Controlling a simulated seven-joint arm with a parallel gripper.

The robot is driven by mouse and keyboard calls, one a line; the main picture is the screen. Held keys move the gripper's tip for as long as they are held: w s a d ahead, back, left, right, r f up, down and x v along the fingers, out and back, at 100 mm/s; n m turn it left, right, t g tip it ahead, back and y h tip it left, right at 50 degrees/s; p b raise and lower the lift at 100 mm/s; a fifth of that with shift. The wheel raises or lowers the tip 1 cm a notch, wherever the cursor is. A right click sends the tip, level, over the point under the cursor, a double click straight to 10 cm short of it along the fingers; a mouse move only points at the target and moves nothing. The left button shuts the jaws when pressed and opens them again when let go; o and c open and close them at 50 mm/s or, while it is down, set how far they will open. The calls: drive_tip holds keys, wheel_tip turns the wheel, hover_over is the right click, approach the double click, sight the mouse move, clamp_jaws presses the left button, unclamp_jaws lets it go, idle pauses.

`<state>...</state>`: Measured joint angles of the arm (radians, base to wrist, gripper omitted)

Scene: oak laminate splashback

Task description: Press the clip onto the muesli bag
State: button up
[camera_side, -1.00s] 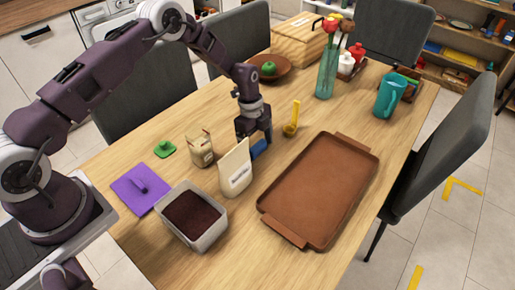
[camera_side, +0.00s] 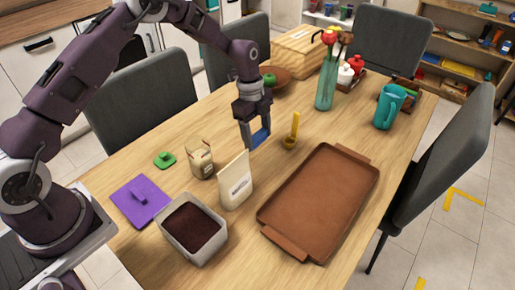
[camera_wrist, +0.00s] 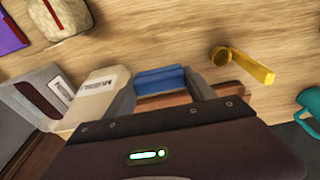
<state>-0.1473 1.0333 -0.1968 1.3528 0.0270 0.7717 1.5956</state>
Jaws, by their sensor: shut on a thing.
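The muesli bag (camera_side: 236,182) is an off-white pouch with a dark printed label, standing upright on the table. It also shows in the wrist view (camera_wrist: 98,98), left of my gripper. The clip (camera_side: 261,137) is a blue bar held between my gripper's fingers; it spans them in the wrist view (camera_wrist: 160,80). My gripper (camera_side: 257,140) points down, shut on the clip. It is above the table, behind and a little right of the bag's top, apart from it. The bag's far side is hidden in the side view.
A brown tray (camera_side: 320,205) lies to the right, a yellow scoop (camera_side: 292,136) behind it. A vase (camera_side: 326,85) and teal jug (camera_side: 388,106) stand farther back.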

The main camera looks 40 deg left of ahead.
sight(258, 134)
wheel_tip(258, 134, up, 16)
drive_tip(key=s+d, duration=0.3)
drive_tip(key=s, duration=1)
wheel_tip(258, 134, down, 4)
drive_tip(key=shift+f, duration=2.55)
drive_tip(key=shift+f, duration=0.4)
